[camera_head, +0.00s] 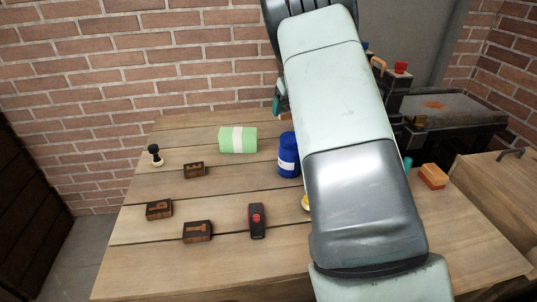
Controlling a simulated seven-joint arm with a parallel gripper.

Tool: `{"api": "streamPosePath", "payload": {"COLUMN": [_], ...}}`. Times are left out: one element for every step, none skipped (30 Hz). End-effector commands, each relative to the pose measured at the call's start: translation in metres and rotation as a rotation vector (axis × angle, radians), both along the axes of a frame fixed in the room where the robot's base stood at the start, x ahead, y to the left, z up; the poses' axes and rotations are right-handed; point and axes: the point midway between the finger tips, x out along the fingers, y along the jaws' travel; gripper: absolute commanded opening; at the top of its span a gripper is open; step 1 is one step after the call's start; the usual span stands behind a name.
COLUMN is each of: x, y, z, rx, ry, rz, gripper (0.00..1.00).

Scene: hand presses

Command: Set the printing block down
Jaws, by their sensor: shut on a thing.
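Several small dark blocks with wood-brown printed faces lie on the wooden table (130,268): one block (198,232) at the front, one block (159,210) to its left, and one block (194,170) farther back. My arm comes up from the bottom right and covers the table's right-middle part. My gripper and anything in it are hidden behind the arm, so I cannot see which block it may hold.
A black-and-red tool (257,221), a green wrapped bundle (238,140), a blue roll (288,155) and a black-and-white stamp (155,155) stand on the table. An orange block (433,176) is at right. A dark press (450,112) stands behind. The table's front left is clear.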

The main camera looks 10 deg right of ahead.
Motion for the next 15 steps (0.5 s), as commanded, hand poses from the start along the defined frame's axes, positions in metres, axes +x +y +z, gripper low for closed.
{"api": "streamPosePath", "payload": {"x": [0.001, 0.001, 0.001, 0.001, 0.001, -0.003, -0.007, -0.011, -0.016, -0.019, -0.023, -0.029, -0.034, -0.039, -0.047], "y": [0.000, 0.000, 0.001, 0.001, 0.001, 0.002, 0.005, 0.008, 0.012, 0.014, 0.017, 0.022, 0.026, 0.030, 0.036], "z": [0.013, 0.020, 0.027, 0.034, 0.041, 0.043, 0.041, 0.040, 0.040, 0.040, 0.039, 0.040, 0.039, 0.039, 0.039], "rx": [-0.002, -0.002, -0.001, -0.001, -0.001, 0.001, 0.003, 0.003, 0.004, 0.004, 0.003, 0.002, 0.004, 0.004, 0.005], "ry": [-0.006, -0.007, -0.006, -0.006, -0.005, -0.002, 0.000, 0.001, 0.001, 0.000, 0.000, -0.001, -0.001, 0.000, -0.001], "rz": [0.002, 0.002, 0.002, 0.001, 0.002, 0.020, 0.046, 0.072, 0.106, 0.136, 0.163, 0.210, 0.243, 0.284, 0.340], "gripper": [0.41, 0.41, 0.41, 0.41, 0.41, 0.41, 0.41, 0.41, 0.41, 0.41, 0.41, 0.41, 0.41, 0.41, 0.41]}}
